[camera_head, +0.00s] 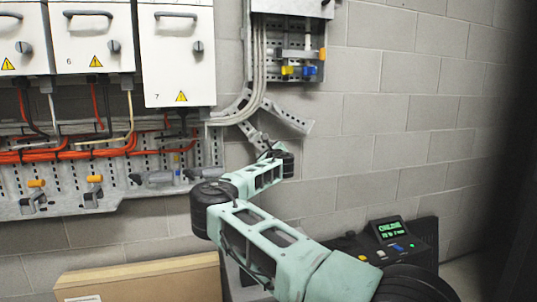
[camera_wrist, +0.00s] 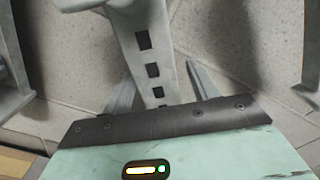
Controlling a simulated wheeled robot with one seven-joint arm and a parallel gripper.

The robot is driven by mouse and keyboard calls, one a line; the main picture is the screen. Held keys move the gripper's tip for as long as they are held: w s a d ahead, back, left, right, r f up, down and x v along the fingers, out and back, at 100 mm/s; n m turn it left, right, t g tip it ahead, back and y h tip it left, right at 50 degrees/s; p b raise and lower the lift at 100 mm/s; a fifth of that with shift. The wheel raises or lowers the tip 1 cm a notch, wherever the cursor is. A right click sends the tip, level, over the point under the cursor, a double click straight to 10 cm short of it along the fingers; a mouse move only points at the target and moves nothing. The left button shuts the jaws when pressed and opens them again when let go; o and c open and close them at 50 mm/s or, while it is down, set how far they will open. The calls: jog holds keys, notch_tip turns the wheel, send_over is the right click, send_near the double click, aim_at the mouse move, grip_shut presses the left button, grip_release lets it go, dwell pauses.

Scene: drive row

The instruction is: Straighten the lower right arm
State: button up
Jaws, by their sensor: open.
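A grey perforated metal arm (camera_head: 255,134) slants down and right from the cable tray junction on the wall. Its lower end is hidden behind my gripper (camera_head: 270,150). A second perforated arm (camera_head: 288,117) branches off to the right above it, tilted downward. In the wrist view a grey bar with a row of square holes (camera_wrist: 147,55) runs between the two fingers of my gripper (camera_wrist: 159,75). The fingers are apart, one on each side of the bar. I cannot tell whether either touches it.
White switch cabinets (camera_head: 177,55) hang at the upper left above orange cables (camera_head: 75,150) and a perforated rail (camera_head: 60,200). A cardboard box (camera_head: 145,280) stands below. A dark console with a green display (camera_head: 390,229) is at the lower right. The block wall (camera_head: 400,110) is bare.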

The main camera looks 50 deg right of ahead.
jog(key=v, duration=1.7)
jog(key=shift+s+b, duration=0.2)
jog(key=shift+b, duration=0.25)
